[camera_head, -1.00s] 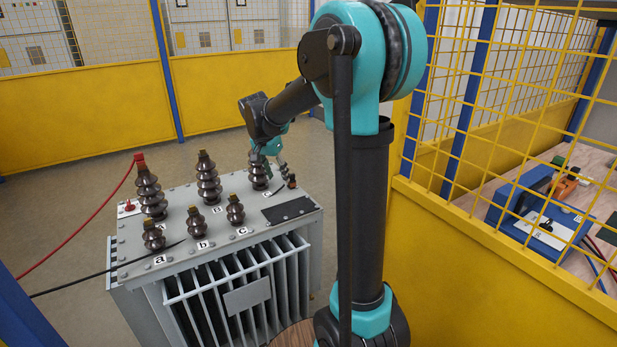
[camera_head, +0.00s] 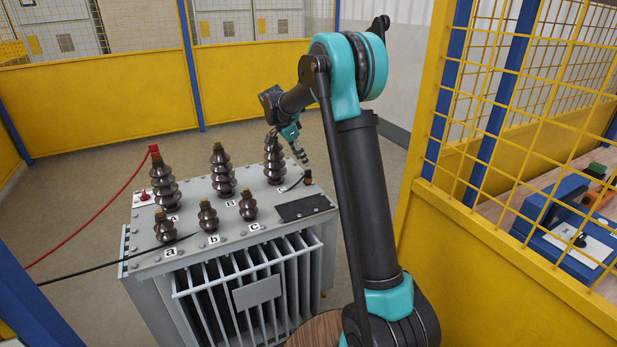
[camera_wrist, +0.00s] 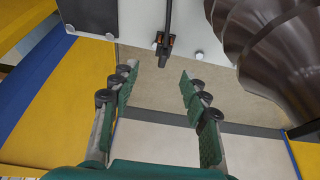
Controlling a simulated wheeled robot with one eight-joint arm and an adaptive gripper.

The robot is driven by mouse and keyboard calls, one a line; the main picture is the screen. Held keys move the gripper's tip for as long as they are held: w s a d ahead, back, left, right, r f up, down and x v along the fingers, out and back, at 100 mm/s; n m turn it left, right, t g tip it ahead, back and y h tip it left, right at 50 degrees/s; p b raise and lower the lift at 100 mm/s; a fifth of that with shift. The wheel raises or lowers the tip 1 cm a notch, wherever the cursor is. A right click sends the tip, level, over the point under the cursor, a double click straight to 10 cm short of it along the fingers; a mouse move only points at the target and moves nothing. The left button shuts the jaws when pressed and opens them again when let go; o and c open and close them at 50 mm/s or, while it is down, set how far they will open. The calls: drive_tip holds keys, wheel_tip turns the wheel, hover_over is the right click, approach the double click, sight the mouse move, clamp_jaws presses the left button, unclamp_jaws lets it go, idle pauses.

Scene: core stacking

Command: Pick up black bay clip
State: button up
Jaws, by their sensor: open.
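The black clip (camera_wrist: 163,46) hangs on a black cable and shows small orange-brown parts at its jaws. In the wrist view it is at the top centre, beyond my open, empty fingers (camera_wrist: 159,74) and roughly in line with the gap between them. In the head view the clip (camera_head: 308,178) is small, at the back right of the grey transformer's top (camera_head: 262,201), near the bushing marked C. My gripper (camera_head: 303,160) is just above and beside it there. Whether they touch is too small to tell.
A large ribbed brown bushing (camera_wrist: 265,40) stands close on the right in the wrist view; it also shows in the head view (camera_head: 274,160). Several other bushings stand to its left. A red cable (camera_head: 90,226) runs off left. A yellow fence panel (camera_head: 480,250) stands at right.

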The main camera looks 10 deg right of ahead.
sight(308, 176)
drive_tip(key=x, duration=0.3)
drive_tip(key=shift+d+f, duration=0.1)
drive_tip(key=shift+f, duration=0.25)
drive_tip(key=shift+w+x, duration=0.15)
drive_tip(key=shift+x, duration=1.2)
drive_tip(key=shift+w+x, duration=0.1)
drive_tip(key=shift+x, duration=1.2)
drive_tip(key=shift+c, duration=0.5)
clamp_jaws()
